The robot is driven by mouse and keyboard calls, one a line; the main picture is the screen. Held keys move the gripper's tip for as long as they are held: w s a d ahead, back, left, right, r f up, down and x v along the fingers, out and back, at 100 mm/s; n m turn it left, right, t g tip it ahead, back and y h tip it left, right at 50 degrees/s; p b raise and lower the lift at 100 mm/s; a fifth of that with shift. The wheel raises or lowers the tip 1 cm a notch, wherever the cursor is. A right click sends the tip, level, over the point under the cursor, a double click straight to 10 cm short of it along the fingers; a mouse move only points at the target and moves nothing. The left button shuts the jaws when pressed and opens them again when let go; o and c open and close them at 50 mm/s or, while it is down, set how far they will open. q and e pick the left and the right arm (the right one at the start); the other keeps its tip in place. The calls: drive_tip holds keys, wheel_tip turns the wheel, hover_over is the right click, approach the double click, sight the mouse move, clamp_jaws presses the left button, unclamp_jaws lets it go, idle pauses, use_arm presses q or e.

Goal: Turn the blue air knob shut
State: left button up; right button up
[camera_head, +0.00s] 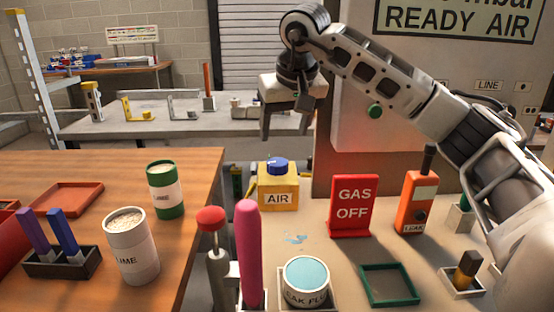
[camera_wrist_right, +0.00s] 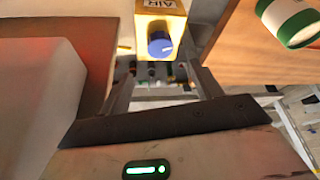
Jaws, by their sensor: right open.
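The blue air knob (camera_head: 278,166) sits on top of a yellow box (camera_head: 278,190) marked AIR, near the back edge of the beige bench. In the right wrist view the blue knob (camera_wrist_right: 160,44) shows beyond the fingers, with the yellow box (camera_wrist_right: 160,12) behind it. My right gripper (camera_head: 285,132) is open and empty. It hangs above the knob in the head view, fingers pointing down, apart from it. In the right wrist view its two fingers (camera_wrist_right: 160,75) stand either side of the knob's line. My left gripper is not in view.
A red GAS OFF sign (camera_head: 354,206) and an orange LEAK device (camera_head: 419,202) stand to the right of the box. A pink handle (camera_head: 249,250) and a red-topped handle (camera_head: 211,221) stand in front. A green-white can (camera_head: 165,190) is on the wooden table.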

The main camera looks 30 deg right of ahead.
sight(278, 162)
drive_tip(key=x, duration=0.9)
drive_tip(key=shift+w+f+b, duration=0.2)
drive_tip(key=shift+w+b, duration=0.05)
drive_tip(key=shift+b, duration=0.05)
drive_tip(key=c, duration=1)
